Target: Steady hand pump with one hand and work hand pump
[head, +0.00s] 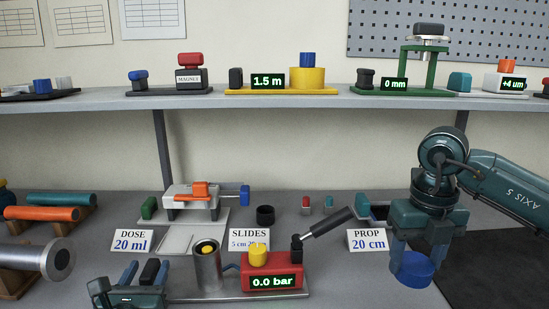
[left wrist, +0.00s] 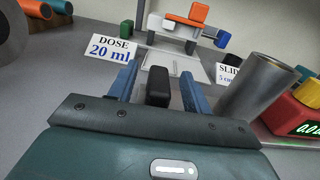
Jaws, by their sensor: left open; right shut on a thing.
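The hand pump has a red body (head: 272,272) with a "0.0 bar" display, a yellow knob, and a black lever (head: 328,222) slanting up to the right. A grey cylinder (head: 207,270) stands left of it on the same metal plate. My left gripper (head: 145,270) is open at the plate's left end. A black block (left wrist: 158,85) stands between its fingers in the left wrist view, with gaps on both sides. My right gripper (head: 412,240) is shut on a blue cylinder (head: 413,272), right of the lever and apart from it.
A white and orange device (head: 197,200) stands behind the pump. Signs for DOSE (head: 133,241), SLIDES and PROP (head: 367,240) stand on the table. Orange and teal pipes lie at left, near a metal flanged pipe (head: 45,262). A shelf (head: 215,99) with instruments runs above.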

